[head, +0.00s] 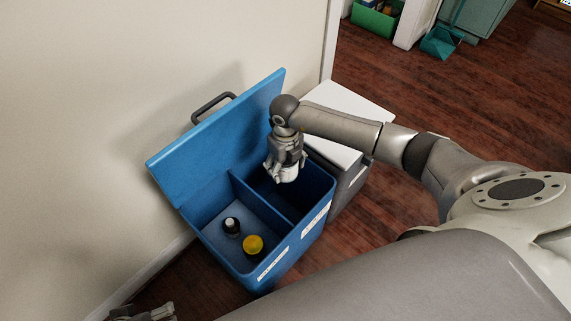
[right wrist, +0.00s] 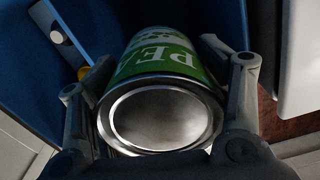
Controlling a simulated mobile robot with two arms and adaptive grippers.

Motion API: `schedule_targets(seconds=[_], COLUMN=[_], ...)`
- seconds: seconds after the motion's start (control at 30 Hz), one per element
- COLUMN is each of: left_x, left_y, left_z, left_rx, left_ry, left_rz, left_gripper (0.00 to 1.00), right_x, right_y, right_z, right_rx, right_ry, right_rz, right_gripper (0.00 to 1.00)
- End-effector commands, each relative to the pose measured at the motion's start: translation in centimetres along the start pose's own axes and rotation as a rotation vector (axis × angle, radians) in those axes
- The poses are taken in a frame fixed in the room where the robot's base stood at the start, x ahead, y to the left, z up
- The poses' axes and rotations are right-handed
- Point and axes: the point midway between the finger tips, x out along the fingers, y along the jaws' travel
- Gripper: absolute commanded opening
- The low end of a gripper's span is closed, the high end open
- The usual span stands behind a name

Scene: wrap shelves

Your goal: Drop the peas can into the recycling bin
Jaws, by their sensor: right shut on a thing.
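The peas can (right wrist: 160,62) has a green label with white "PEA" lettering and a bare metal end facing the right wrist camera. My right gripper (head: 285,174) is shut on it, with one finger on each side. In the head view the gripper hides most of the can. The blue recycling bin (head: 316,208) has its lid (head: 220,135) open against the wall and a divider making two compartments. The right gripper is over the far right compartment, whose visible floor looks empty. My left gripper (head: 152,313) is partly in view at the bottom left edge; its opening is unclear.
A grey bin with a closed white lid (head: 335,105) stands close on the right. The wall is behind.

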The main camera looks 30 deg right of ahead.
Motion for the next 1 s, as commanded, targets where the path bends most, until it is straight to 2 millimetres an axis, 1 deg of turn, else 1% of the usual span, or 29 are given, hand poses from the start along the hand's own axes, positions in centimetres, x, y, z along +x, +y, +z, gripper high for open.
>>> schedule_targets(seconds=[0.03,0.1,0.3,0.5,0.53,0.7,0.73,1.0], left_x=[0.1,-0.3,-0.9,-1.0,-1.0,-1.0,-1.0,-1.0], left_y=[0.0,0.0,0.0,-0.1,-0.1,-0.1,-0.1,0.0], left_z=[0.2,0.2,0.3,0.3,0.3,0.3,0.3,0.3], left_rx=[0.000,0.000,-0.001,-0.001,-0.001,-0.001,-0.001,-0.001], left_ry=[0.003,0.006,0.008,0.008,0.008,0.008,0.008,0.008], left_rz=[-0.001,-0.001,-0.002,-0.002,-0.002,-0.002,-0.002,-0.002], left_gripper=[0.78,0.78,0.78,0.78,0.78,0.78,0.78,0.78], right_x=[0.9,1.2,1.5,1.4,1.4,1.4,1.4,1.4], right_y=[0.0,0.0,0.0,0.0,0.0,0.0,0.0,0.0], right_z=[-0.1,0.0,0.0,0.0,0.0,0.0,0.0,0.0], right_rx=[0.000,0.000,0.000,0.000,0.000,0.000,0.000,0.000], right_ry=[0.001,0.001,0.001,0.001,0.001,0.001,0.001,0.001], right_rz=[0.001,0.000,0.000,0.000,0.000,0.000,0.000,0.000], right_gripper=[0.45,0.45,0.45,0.45,0.70,0.92,0.95,0.95])
